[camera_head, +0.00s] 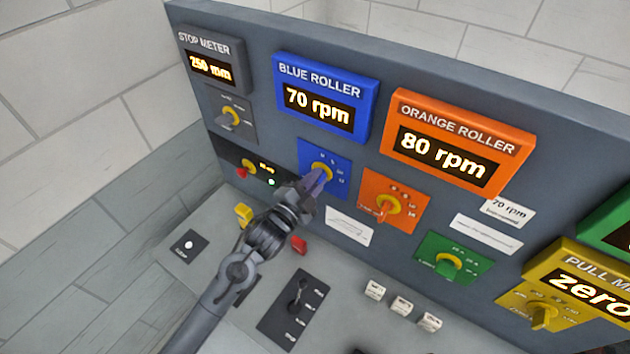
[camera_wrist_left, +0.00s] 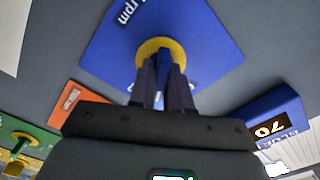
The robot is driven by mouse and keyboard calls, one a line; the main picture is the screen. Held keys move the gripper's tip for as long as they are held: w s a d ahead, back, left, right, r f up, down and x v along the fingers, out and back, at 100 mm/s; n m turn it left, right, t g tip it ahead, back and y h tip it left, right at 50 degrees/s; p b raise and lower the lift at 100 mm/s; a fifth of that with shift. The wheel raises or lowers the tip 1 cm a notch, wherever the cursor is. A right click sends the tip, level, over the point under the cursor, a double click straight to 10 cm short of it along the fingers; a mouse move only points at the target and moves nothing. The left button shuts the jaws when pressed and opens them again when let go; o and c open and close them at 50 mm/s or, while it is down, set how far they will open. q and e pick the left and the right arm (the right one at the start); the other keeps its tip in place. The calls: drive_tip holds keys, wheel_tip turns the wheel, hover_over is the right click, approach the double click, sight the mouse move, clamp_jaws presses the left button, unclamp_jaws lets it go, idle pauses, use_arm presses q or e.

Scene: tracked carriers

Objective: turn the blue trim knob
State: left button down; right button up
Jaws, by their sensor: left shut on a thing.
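The blue trim knob (camera_wrist_left: 164,62) sits on a yellow ring in the middle of a blue plate (camera_head: 338,158), below the display marked BLUE ROLLER (camera_head: 322,95), which reads 70 rpm. My left gripper (camera_head: 318,180) reaches up to this plate from the lower left and is shut on the knob. In the left wrist view the two dark fingers (camera_wrist_left: 163,85) stand either side of the blue knob and hide part of it. The knob's exact pointing is hard to tell. My right gripper is not in view.
An orange knob (camera_head: 387,208) on its orange plate is close to the right, under a display reading 80 rpm. A green knob (camera_head: 448,264) is further right.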

use_arm(q)
drive_tip(key=shift+m, duration=0.3)
drive_tip(key=c, duration=1.2)
unclamp_jaws()
drive_tip(key=shift+o, duration=0.2)
drive_tip(key=shift+s+a, duration=0.1)
drive_tip(key=shift+s, duration=0.1)
drive_tip(key=b+v, duration=0.1)
drive_tip(key=v, duration=0.9)
drive_tip(key=shift+s, duration=0.15)
